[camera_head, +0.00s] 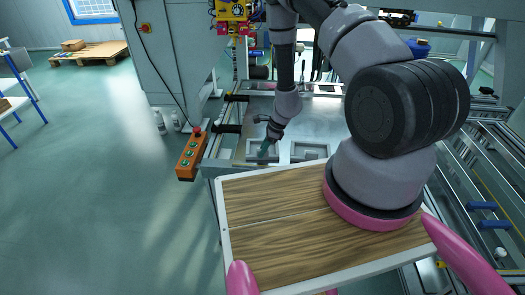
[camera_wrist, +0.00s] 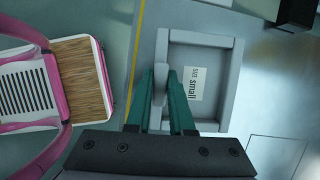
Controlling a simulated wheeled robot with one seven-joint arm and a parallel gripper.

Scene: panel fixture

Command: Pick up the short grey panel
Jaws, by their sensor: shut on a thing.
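The short grey panel is a shallow grey frame with raised walls (camera_wrist: 228,85) and a white label reading "size small" (camera_wrist: 196,82) in its middle, in the wrist view. My gripper (camera_wrist: 166,72) has its two green fingers on either side of the panel's left wall, closed on it. In the head view my gripper (camera_head: 265,148) points down at the near part of the metal table, with the panel small and partly hidden beneath it. I cannot tell whether the panel is clear of the table.
The metal table (camera_head: 325,118) has another grey square frame (camera_head: 309,151) to the right of my gripper in the head view. An orange button box (camera_head: 190,155) stands at the table's left. A dark block (camera_wrist: 295,14) is at the top right of the wrist view.

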